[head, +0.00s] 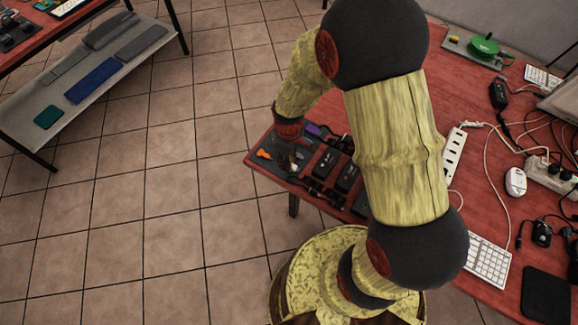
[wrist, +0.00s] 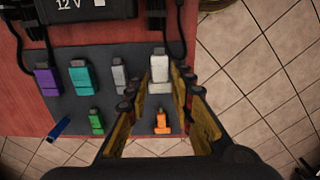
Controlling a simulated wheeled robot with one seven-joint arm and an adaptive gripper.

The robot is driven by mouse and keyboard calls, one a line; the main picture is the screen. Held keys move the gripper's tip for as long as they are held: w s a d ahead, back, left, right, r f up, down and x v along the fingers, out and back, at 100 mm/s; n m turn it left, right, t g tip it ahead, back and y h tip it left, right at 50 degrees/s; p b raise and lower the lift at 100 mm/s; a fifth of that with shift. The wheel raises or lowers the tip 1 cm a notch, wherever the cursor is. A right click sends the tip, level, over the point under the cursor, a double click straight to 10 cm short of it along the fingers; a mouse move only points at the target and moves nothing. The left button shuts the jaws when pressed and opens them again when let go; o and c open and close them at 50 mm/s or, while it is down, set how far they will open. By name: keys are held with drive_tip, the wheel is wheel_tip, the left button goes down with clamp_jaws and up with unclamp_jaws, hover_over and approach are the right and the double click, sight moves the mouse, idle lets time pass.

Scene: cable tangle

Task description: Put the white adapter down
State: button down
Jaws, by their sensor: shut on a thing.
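The white adapter (wrist: 160,69) is between the fingertips of my gripper (wrist: 158,90) in the wrist view, upright in the picture with its narrow end toward the top. My gripper is shut on it. The adapter is over the dark grey mat (wrist: 75,112) at the table's corner; I cannot tell whether it touches the mat. In the head view my gripper (head: 292,158) is over the same corner, and the adapter shows only as a small pale spot there.
On the mat are a purple adapter (wrist: 47,80), a teal one (wrist: 80,77), a grey one (wrist: 119,77), a green one (wrist: 96,121), an orange one (wrist: 161,122) and a blue piece (wrist: 58,129). Black power bricks (head: 349,177) lie beside the mat. The table edge is close.

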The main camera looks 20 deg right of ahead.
drive_tip(key=shift+f+b, duration=0.5)
drive_tip(key=shift+f, duration=0.95)
drive_tip(key=shift+f, duration=0.2)
drive_tip(key=c, duration=1.6)
unclamp_jaws()
drive_tip(key=shift+o, duration=0.2)
